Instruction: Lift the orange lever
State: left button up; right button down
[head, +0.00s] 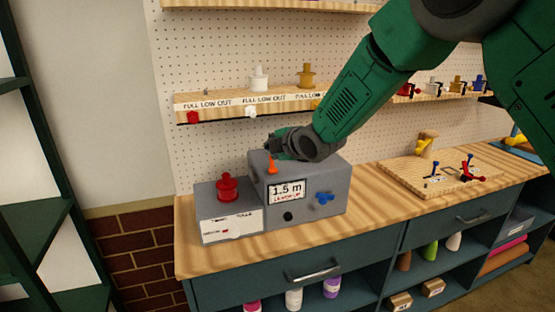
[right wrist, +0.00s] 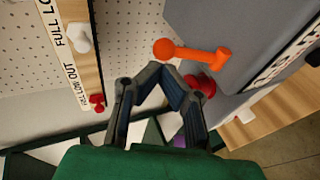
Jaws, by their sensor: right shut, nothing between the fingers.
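The orange lever (head: 272,166) stands on the front upper left of the grey box with the "1.5 m" label (head: 305,212). In the right wrist view the lever (right wrist: 195,53) shows as a bar with a round knob, just beyond the fingertips. My right gripper (head: 271,143) is above and just behind the lever in the head view. In the right wrist view its fingers (right wrist: 161,68) come together at the tips, empty. Whether the tips touch the lever I cannot tell. My left gripper is not in view.
A lower grey box with a red knob (head: 228,188) stands to the left. A blue valve (head: 324,198) is on the labelled box's front. A shelf (head: 225,106) with white and tan fittings runs behind. A wooden board (head: 440,178) lies right; bare bench lies between.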

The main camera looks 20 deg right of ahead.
jog(key=shift+r+p, duration=0.55)
jog(key=shift+r, duration=0.3)
jog(key=shift+a, duration=0.1)
